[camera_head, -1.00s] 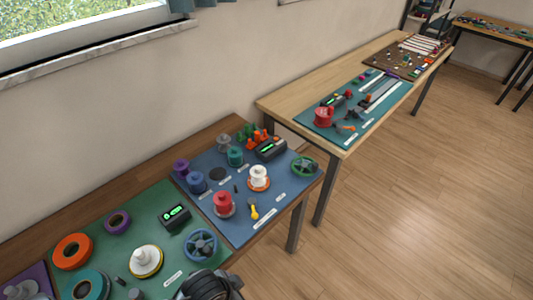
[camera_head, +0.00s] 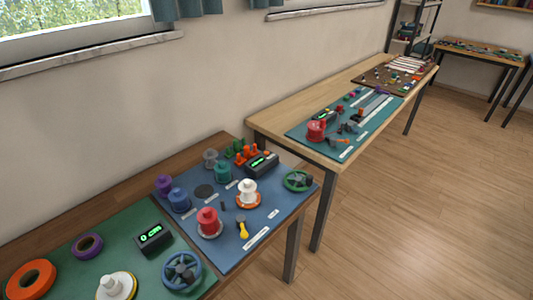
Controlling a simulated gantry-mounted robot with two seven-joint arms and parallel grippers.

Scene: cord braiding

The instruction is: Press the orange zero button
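I cannot pick out an orange zero button for sure. A black counter box (camera_head: 262,165) with a green lit display stands at the back right of the blue mat (camera_head: 232,252). A second black counter box (camera_head: 154,237) with a green lit display stands on the green mat (camera_head: 128,242). Any button on either box is too small to tell. Small orange pieces (camera_head: 245,157) stand just left of the box on the blue mat. Neither of my grippers is in view.
The blue mat holds a red spool (camera_head: 208,221), a white spool (camera_head: 248,193) and a green handwheel (camera_head: 298,181). A blue handwheel (camera_head: 182,271) is on the green mat. A lighter table (camera_head: 270,124) stands beyond a gap. The floor (camera_head: 400,230) at right is clear.

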